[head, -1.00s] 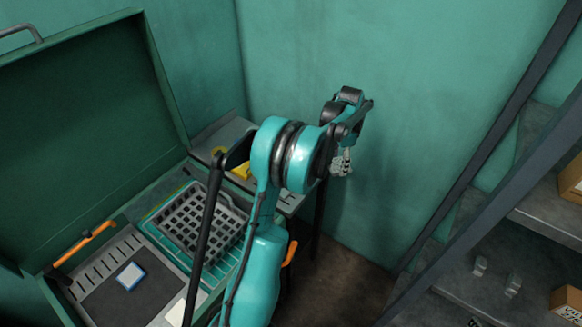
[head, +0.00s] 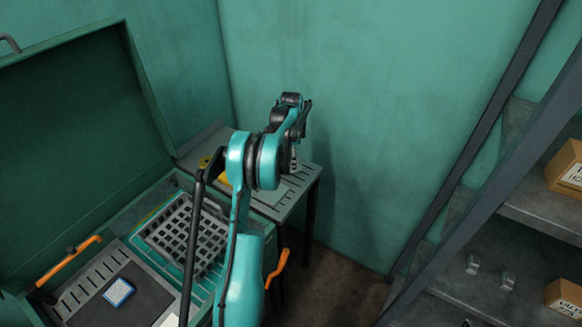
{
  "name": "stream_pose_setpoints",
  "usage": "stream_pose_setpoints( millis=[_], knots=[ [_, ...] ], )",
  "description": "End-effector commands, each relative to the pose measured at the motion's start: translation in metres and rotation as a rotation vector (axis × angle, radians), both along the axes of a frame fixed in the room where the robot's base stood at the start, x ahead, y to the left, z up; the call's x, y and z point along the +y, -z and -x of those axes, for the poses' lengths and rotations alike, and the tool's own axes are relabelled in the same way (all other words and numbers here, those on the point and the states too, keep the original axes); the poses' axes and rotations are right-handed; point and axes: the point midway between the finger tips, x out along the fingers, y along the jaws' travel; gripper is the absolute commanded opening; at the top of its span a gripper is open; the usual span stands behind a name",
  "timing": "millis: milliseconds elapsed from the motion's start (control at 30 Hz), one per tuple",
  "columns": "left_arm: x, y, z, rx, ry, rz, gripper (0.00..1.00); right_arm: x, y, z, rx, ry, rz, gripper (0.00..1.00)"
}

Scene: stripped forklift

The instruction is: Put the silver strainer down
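One teal arm, which I take to be my left, enters at the bottom left of centre and reaches up and over the grey slotted side table (head: 305,178). Its gripper (head: 294,146) points down, with the fingertips mostly hidden behind the arm's round joint. A small pale, perforated piece, the silver strainer (head: 294,161), shows just below the gripper and appears held in it. It is over the table's back right part; I cannot tell whether it touches the top. My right gripper is out of view.
A yellow item (head: 206,165) lies on the side table, partly hidden. Metal shelves (head: 545,215) with cardboard boxes stand at right.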

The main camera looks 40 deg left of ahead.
Motion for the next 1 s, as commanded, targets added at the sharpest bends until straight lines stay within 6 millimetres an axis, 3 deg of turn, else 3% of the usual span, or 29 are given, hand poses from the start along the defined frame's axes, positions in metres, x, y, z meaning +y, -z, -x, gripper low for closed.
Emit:
stream_pose_setpoints(
  millis=[200, 567, 600, 667, 1000],
  knots=[
    [0.000, 0.032, 0.000, 0.000, 0.000, 0.000, 0.22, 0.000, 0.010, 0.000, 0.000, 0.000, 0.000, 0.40],
    [-0.001, 0.035, 0.000, 0.000, -0.001, 0.000, 0.22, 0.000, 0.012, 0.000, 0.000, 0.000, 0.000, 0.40],
    [-0.001, 0.035, 0.000, 0.000, -0.001, 0.000, 0.65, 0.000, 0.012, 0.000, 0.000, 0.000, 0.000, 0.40],
    [-0.001, 0.034, 0.000, 0.000, -0.001, 0.000, 0.80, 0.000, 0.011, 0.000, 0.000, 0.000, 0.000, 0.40],
    [-0.001, 0.032, 0.000, 0.000, -0.001, 0.000, 0.80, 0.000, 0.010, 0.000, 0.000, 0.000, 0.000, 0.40]
  ],
)
